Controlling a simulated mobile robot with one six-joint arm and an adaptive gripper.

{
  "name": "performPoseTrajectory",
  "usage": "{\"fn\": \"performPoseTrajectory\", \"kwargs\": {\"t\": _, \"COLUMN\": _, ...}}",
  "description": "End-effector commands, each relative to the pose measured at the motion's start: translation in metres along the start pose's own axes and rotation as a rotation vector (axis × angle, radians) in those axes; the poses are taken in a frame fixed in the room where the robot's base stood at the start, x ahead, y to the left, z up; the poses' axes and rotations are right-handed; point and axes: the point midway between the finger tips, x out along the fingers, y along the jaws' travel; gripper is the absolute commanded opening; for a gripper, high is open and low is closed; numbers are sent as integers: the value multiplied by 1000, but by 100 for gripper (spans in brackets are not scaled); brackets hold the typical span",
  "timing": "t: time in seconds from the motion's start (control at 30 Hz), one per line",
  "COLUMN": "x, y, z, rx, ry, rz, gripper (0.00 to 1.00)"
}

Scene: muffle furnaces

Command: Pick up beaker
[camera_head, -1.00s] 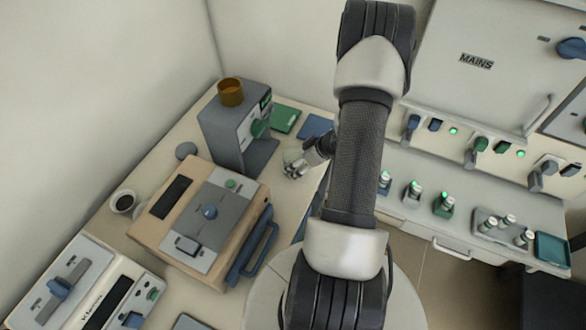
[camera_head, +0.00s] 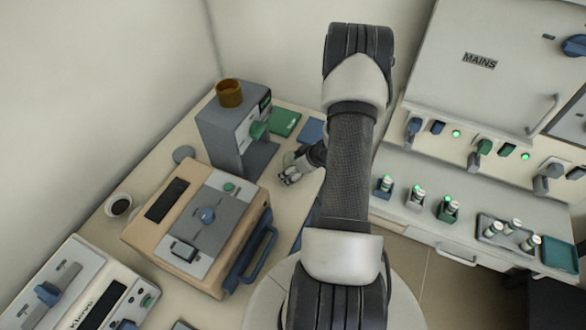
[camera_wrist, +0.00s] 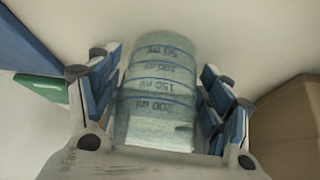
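The beaker (camera_wrist: 160,95) is clear, slightly green glass with dark blue volume marks. In the wrist view it stands between my gripper's two blue-padded fingers, with narrow gaps showing on both sides near the fingertips. My gripper (camera_wrist: 160,75) is open around it; any contact lower down is unclear. In the head view my gripper (camera_head: 289,177) is low over the bench, left of my arm. The beaker shows there only as a faint glassy shape (camera_head: 289,158), partly hidden by the fingers.
A grey device (camera_head: 220,135) with an amber vessel (camera_head: 229,93) on top stands left of my gripper. A tan instrument (camera_head: 165,230) is nearer. Green (camera_head: 285,122) and blue (camera_head: 311,130) flat items lie behind. A furnace panel (camera_head: 480,65) and several small vials are right.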

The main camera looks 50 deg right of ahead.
Motion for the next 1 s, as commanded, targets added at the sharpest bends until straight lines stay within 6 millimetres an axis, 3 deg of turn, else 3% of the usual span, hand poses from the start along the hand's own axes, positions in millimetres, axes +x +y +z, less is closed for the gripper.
{"fn": "performPoseTrajectory", "kwargs": {"t": 0.57, "x": 0, "y": 0, "z": 0, "rx": 0, "ry": 0, "rz": 0, "gripper": 31}}
{"fn": "performPoseTrajectory", "kwargs": {"t": 1.0, "x": -12, "y": 0, "z": -8, "rx": 0, "ry": 1, "rz": 1, "gripper": 31}}
